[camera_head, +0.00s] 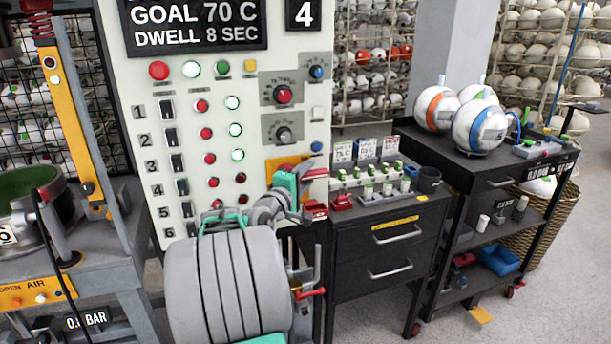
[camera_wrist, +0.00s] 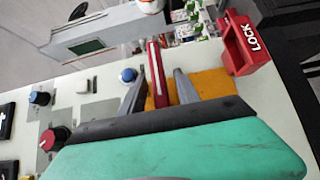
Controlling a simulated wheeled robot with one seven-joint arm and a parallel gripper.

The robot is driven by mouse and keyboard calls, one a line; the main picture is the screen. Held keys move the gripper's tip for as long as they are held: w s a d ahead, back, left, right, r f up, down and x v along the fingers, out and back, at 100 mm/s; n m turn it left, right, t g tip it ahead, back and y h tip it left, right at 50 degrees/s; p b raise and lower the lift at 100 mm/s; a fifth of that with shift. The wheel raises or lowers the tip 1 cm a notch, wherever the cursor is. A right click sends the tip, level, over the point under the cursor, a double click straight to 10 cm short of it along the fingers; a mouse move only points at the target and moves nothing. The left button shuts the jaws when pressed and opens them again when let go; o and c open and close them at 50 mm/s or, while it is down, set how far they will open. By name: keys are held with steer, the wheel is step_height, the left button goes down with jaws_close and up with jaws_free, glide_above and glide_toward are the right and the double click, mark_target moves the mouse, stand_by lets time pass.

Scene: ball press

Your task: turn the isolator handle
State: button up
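The isolator handle (camera_wrist: 158,82) is a narrow red bar with a pale stripe, in front of an orange plate (camera_wrist: 208,84) in the wrist view. My gripper (camera_wrist: 160,88) has one grey finger on each side of it, with gaps showing. The fingers are open, and whether either touches the bar cannot be told. In the head view my gripper (camera_head: 303,190) is at the lower right of the white control panel (camera_head: 255,62). The handle (camera_head: 316,173) shows there as a red bar, and the orange plate (camera_head: 281,164) is partly hidden by my wrist.
A red block marked LOCK (camera_wrist: 242,45) sits right of the fingers in the wrist view. Panel knobs (camera_wrist: 52,138) lie to the left. A black drawer cabinet (camera_head: 375,265) stands right of the panel, then a black cart (camera_head: 490,175) with balls.

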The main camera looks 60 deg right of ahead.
steer(key=shift+c, duration=0.2)
jaws_close()
stand_by(1.1)
